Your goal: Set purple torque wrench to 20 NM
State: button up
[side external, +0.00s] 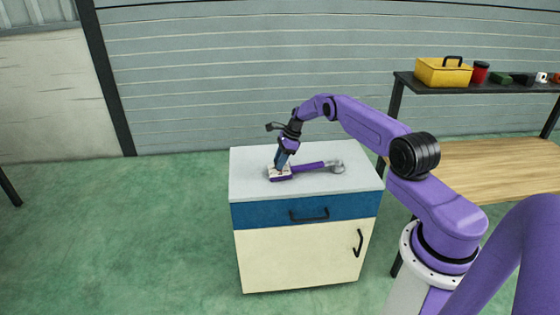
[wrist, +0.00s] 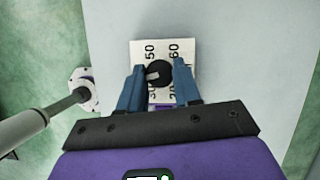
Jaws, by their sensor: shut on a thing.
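The purple torque wrench (side external: 308,166) lies on the cabinet top, its grey head (side external: 337,167) at the right end. At its left end is a pale dial plate with a purple base (side external: 281,178). In the wrist view the dial plate (wrist: 140,50) shows 50 at upper left and 60 at upper right; lower numbers are partly hidden by my fingers. A round black knob (wrist: 158,70) has a light pointer that appears to face left. My gripper (wrist: 158,84) has its blue fingers on either side of the knob, shut on it. It also shows over the dial in the side view (side external: 281,166).
The cabinet top (side external: 250,157) is clear around the wrench. The cabinet has a blue drawer (side external: 270,212) and a cream door. A shelf at the right holds a yellow toolbox (side external: 443,72), a red can (side external: 480,71) and small items. Green floor surrounds the cabinet.

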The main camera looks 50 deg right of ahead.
jog(key=o, duration=1.1)
jog(key=shift+c, duration=0.2)
jog(key=v, duration=1.7)
jog(key=shift+r, duration=0.25)
jog(key=shift+w, duration=0.1)
